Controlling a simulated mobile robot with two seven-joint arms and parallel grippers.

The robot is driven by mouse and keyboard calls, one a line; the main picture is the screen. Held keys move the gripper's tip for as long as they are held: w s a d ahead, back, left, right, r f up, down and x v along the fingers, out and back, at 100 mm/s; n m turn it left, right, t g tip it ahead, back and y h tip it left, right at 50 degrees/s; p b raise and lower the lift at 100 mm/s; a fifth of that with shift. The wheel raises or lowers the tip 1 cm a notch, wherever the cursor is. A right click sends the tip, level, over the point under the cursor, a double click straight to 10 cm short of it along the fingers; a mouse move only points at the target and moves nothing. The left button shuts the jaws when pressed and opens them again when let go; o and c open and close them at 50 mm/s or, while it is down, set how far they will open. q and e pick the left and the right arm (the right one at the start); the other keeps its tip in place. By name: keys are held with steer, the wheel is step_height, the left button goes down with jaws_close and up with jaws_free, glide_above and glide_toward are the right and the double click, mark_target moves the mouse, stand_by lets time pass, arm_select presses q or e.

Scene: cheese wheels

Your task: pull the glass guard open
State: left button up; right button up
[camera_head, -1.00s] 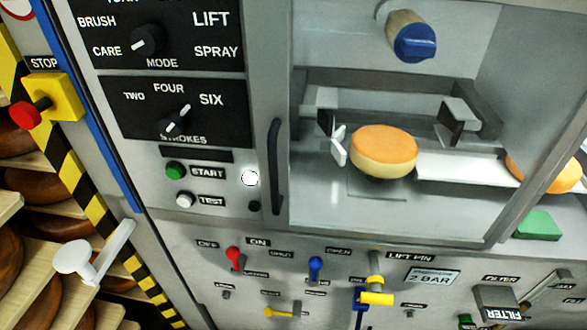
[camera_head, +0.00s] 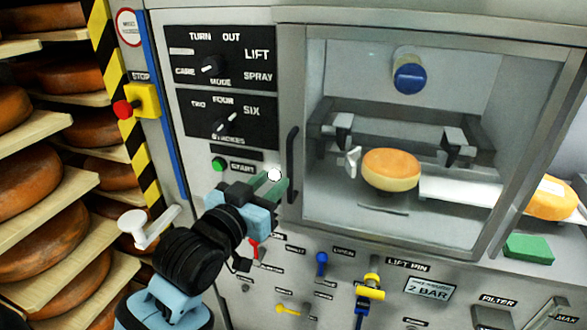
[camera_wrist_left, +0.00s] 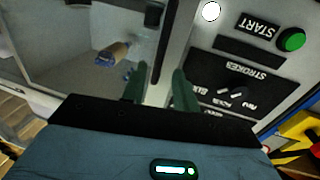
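The glass guard (camera_head: 450,244) is a large framed pane over the machine's chamber in the head view, and it looks shut. Its dark upright handle (camera_head: 292,165) is on its left side and also shows in the left wrist view (camera_wrist_left: 166,45). My left gripper (camera_head: 273,184) is just left of the handle's lower end in the head view. In the left wrist view its two green fingers (camera_wrist_left: 159,86) stand apart, with the handle ahead between them. They do not grip it; whether they touch it I cannot tell. My right gripper is out of view.
Behind the glass, an orange-topped cheese wheel (camera_head: 391,169) sits below a blue-ended knob (camera_head: 409,76). Control panels (camera_head: 220,120) and a red stop button (camera_head: 122,109) lie left of the guard. Small levers, such as a blue one (camera_head: 321,262), stick out below it. Cheese shelves (camera_head: 40,130) stand far left.

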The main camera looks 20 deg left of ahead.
mark_target(288, 167)
arm_select(q)
steer(key=shift+x, duration=3.95)
steer(key=shift+f, duration=0.1)
jaws_close()
